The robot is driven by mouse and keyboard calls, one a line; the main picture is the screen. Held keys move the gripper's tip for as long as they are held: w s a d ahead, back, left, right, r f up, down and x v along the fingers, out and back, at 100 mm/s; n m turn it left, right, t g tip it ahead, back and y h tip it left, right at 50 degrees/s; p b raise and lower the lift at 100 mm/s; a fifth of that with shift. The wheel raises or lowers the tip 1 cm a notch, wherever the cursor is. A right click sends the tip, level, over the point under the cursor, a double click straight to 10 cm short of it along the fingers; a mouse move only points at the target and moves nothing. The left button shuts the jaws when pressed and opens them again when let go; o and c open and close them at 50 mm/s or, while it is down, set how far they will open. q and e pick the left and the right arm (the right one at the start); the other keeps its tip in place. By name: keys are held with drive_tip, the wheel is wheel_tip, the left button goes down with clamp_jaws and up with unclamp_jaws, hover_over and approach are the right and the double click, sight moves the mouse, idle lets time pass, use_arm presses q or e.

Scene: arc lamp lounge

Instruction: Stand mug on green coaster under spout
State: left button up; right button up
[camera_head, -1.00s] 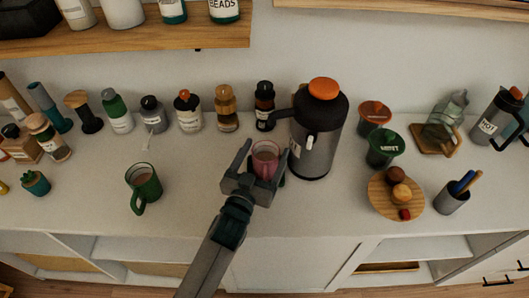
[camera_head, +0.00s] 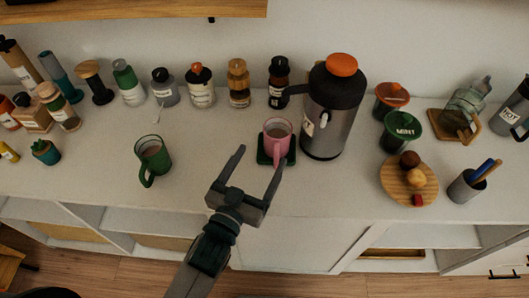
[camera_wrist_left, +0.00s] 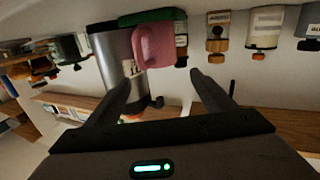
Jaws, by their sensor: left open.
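The pink mug (camera_head: 277,141) stands upright on the dark green coaster (camera_head: 264,160), just left of the grey flask dispenser (camera_head: 332,118) with an orange cap. The dispenser's dark spout (camera_head: 295,89) juts left, above the mug in the picture. My left gripper (camera_head: 261,158) is open and empty, in front of the mug and apart from it. In the left wrist view, the mug (camera_wrist_left: 154,46), the coaster (camera_wrist_left: 150,16) and the dispenser (camera_wrist_left: 117,56) show beyond the spread fingers (camera_wrist_left: 159,84). My right gripper is out of view.
A green mug (camera_head: 153,158) stands to the left on the counter (camera_head: 90,185). Several bottles line the wall behind. The counter between the two mugs is clear.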

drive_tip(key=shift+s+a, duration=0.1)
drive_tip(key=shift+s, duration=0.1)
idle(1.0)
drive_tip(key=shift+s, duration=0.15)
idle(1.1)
